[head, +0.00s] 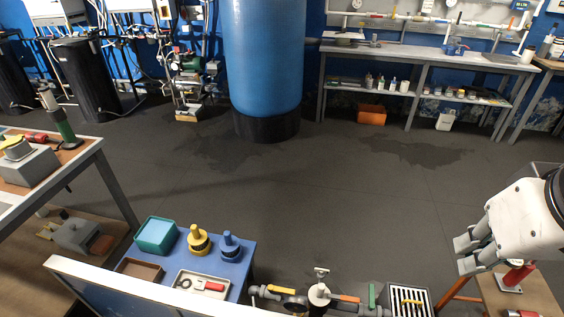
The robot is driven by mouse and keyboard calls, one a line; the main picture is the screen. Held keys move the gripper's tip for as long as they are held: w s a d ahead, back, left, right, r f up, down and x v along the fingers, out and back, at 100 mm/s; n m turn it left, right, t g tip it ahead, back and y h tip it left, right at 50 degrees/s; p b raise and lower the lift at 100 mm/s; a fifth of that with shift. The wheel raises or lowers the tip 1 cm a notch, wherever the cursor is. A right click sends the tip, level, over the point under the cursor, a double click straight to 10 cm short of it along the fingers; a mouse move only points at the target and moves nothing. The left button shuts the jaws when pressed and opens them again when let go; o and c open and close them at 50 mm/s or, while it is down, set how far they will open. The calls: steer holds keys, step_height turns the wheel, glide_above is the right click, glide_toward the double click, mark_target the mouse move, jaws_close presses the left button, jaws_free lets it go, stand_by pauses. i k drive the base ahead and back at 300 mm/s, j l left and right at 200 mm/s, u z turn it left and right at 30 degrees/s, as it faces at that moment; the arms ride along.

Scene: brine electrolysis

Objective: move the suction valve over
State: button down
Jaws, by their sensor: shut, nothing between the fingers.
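A run of pipework with valves stands at the bottom middle of the head view. A white fitting with a small T-shaped top (320,283) stands between the yellow and orange levers. My gripper (463,254) is at the right, shut and empty, pointing left. It is apart from the valves, above and right of them. The lower pipework is cut off by the picture's edge.
A red-topped piece (517,274) stands on a small wooden table (538,294) close to my gripper. A slatted grate (408,300) lies right of the levers. A blue table (238,262) holds a teal bin, yellow and blue pieces and a tray. The middle floor (330,190) is clear.

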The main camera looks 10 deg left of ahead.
mark_target(270, 288)
steer(key=i+j+u, duration=0.1)
steer(key=j+u, duration=0.25)
steer(key=j, duration=0.3)
steer(key=j+z, duration=0.25)
steer(key=j, duration=0.35)
steer(key=j+z, duration=0.25)
steer(key=j, duration=0.35)
steer(key=l+u, duration=0.1)
steer(key=k+l+z, duration=0.1)
steer(key=k+l, duration=0.05)
steer(key=k, duration=0.05)
